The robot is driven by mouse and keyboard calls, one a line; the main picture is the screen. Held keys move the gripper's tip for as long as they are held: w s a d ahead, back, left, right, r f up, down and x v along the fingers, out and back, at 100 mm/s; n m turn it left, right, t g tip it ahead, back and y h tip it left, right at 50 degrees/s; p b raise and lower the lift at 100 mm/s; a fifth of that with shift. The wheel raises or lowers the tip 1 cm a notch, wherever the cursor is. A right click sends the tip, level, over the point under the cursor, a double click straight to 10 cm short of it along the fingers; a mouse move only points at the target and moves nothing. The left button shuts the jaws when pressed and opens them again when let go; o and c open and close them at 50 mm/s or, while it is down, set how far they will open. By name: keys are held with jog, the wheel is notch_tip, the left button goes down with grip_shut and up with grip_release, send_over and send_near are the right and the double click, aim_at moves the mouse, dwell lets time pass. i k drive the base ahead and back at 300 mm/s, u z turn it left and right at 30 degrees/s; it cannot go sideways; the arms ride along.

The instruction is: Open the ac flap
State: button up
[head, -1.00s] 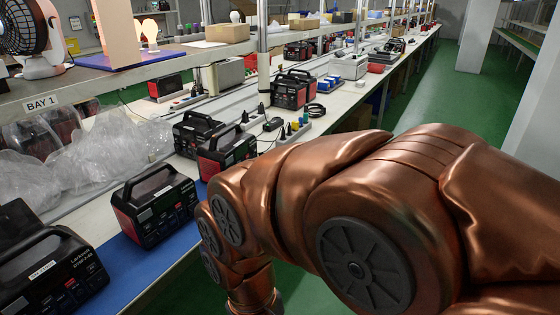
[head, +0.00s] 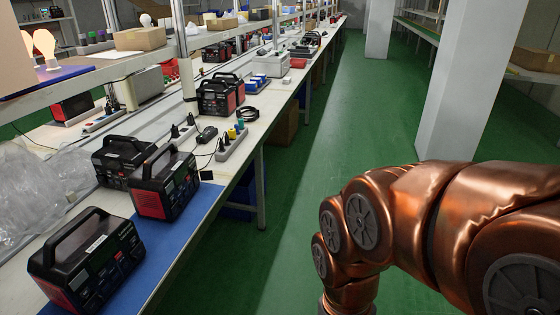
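Several black and red power stations with top handles stand on the long bench at the left. The nearest power station (head: 88,262) is at the lower left on a blue mat (head: 190,228). A second power station (head: 165,185) stands farther back at the mat's edge, with a third power station (head: 120,160) behind it. I cannot make out an AC flap on any of them at this size. My bronze arm reaches in from the lower right, over the floor and apart from the bench. My gripper is not in view.
A power strip (head: 232,142) with coloured plugs and a coiled black cable (head: 248,114) lie along the bench (head: 262,128). Clear plastic wrap (head: 40,190) is at the left. A white pillar (head: 465,85) stands at the right. The green aisle (head: 320,160) is free.

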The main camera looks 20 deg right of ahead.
aim_at(205, 175)
jog(key=z, duration=0.6)
jog(key=i, duration=1.05)
jog(key=u, duration=2.1)
